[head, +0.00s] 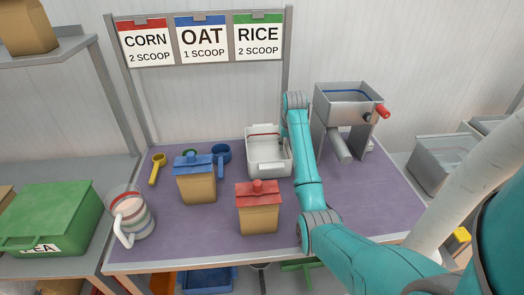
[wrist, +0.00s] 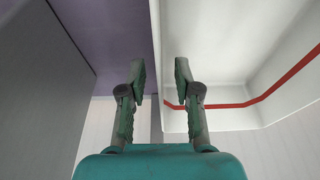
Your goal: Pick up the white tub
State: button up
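The white tub (head: 268,172) stands upright on the purple table mat, just left of my arm in the head view. A red line runs around its inside. In the wrist view the white tub (wrist: 225,60) fills the right side, with its interior showing. My gripper (wrist: 160,82) is open, with a clear gap between its fingers. One wall of the tub lines up with that gap, the left finger towards the outside and the right finger towards the inside. I cannot tell how deep the wall sits between them. In the head view the gripper is hidden behind my arm.
A metal mill (head: 345,115) with a red handle stands close right of my arm. Left are a blue-topped bag (head: 196,182), a red-topped bag (head: 258,212), a yellow scoop (head: 157,168), a blue scoop (head: 221,158) and a striped jug (head: 131,217). The mat's front right is clear.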

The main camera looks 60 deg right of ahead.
jog(key=shift+x, duration=0.8)
grip_shut()
